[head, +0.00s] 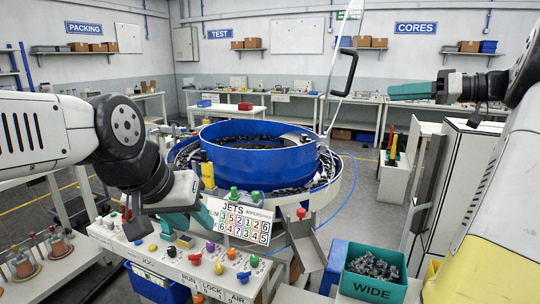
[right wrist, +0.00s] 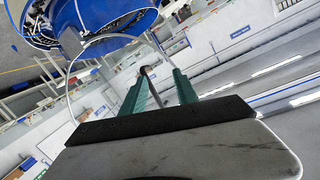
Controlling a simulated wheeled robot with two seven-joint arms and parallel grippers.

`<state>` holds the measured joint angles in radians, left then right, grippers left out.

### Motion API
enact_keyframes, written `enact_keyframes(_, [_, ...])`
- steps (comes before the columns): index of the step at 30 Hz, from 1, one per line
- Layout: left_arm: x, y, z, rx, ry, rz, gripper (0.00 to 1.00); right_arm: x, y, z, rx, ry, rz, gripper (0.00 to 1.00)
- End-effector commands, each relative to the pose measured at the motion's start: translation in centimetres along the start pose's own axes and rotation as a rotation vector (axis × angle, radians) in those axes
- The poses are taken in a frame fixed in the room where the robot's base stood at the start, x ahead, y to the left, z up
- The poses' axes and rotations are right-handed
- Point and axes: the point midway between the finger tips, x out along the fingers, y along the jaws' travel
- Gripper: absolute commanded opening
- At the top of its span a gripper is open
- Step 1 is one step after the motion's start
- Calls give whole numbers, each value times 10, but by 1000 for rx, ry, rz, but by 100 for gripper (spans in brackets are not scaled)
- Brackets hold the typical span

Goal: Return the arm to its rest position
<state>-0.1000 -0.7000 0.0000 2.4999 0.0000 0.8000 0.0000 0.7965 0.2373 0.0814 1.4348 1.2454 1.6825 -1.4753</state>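My right gripper (head: 392,91) is raised at the upper right of the head view, its teal fingers pointing left. In the right wrist view its two fingers (right wrist: 152,82) stand apart with nothing gripped between them. A black handle (head: 351,66) on a thin clear panel (head: 341,88) stands left of my right gripper, apart from it in the head view. My left gripper (head: 168,222) hangs low over the control panel in front of the blue bowl. Its teal fingers appear spread, with nothing visible held.
The blue bowl feeder (head: 255,160) stands in the middle. The control panel (head: 150,250) with coloured knobs and the JETS card (head: 240,222) lies close under my left gripper. A green WIDE bin (head: 374,288) holds connectors. A white cabinet (head: 462,180) stands below my right arm.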

Motion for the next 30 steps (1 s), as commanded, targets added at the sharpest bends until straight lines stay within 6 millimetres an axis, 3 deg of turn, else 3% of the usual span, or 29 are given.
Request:
enact_keyframes(7, [0, 0, 0, 0, 0, 0, 36, 72, -67, 51, 246, -280, 78, 36])
enact_keyframes(12, [0, 0, 0, 0, 0, 0, 36, 103, -139, 127, 407, -533, 274, 36])
enact_keyframes(16, [0, 0, 0, 0, 0, 0, 36, 97, -182, 188, 444, -646, 477, 36])
enact_keyframes(21, [0, 0, 0, 0, 0, 0, 36, 78, -210, 247, 404, -656, 686, 36])
enact_keyframes(25, [0, 0, 0, 0, 0, 0, 36, 70, -217, 270, 367, -616, 764, 36])
enact_keyframes(30, [0, 0, 0, 0, 0, 0, 36, 66, -218, 280, 348, -591, 796, 36])
